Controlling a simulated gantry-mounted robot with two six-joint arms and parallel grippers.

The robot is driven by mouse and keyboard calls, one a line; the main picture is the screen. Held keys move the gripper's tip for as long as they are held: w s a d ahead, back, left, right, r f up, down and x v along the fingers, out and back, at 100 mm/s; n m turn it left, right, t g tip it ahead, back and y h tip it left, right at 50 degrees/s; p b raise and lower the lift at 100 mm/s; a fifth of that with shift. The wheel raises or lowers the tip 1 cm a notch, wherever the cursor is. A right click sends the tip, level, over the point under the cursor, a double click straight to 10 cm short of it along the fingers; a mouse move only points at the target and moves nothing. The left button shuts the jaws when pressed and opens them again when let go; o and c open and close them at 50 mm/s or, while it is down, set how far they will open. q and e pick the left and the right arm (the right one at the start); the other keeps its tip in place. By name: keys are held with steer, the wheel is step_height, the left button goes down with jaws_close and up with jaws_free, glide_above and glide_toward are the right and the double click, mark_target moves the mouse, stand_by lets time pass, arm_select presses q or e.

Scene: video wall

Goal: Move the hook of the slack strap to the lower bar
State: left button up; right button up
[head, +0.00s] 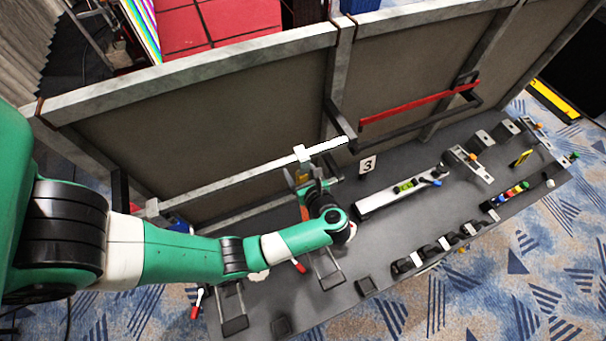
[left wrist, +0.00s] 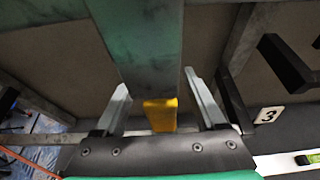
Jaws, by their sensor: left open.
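A pale hook-like piece (head: 302,152) sits on the light upper bar (head: 240,180) of the frame in the head view. A yellow-orange part (head: 301,177) hangs below it. In the left wrist view, a broad grey-green strip comes down from the top and ends in a yellow piece (left wrist: 160,115). My left gripper (head: 310,184) is at this spot, and its open fingers (left wrist: 160,104) stand on either side of the yellow piece, apart from it. A lower bar (head: 250,213) runs below, partly hidden by my arm. The slack strap's run is not clear. My right gripper is not in view.
The dark bench (head: 330,240) holds a level (head: 400,192), a "3" sign (head: 367,165), clamps and coloured pieces. An orange line (left wrist: 30,162) crosses the wrist view's lower left.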

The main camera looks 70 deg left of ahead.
mark_target(302, 173)
arm_select(q)
jaws_close()
steer(key=c, duration=0.6)
jaws_free()
jaws_close()
steer(key=shift+r, duration=0.1)
step_height(302, 173, up, 3)
steer(key=shift+p, duration=1.05)
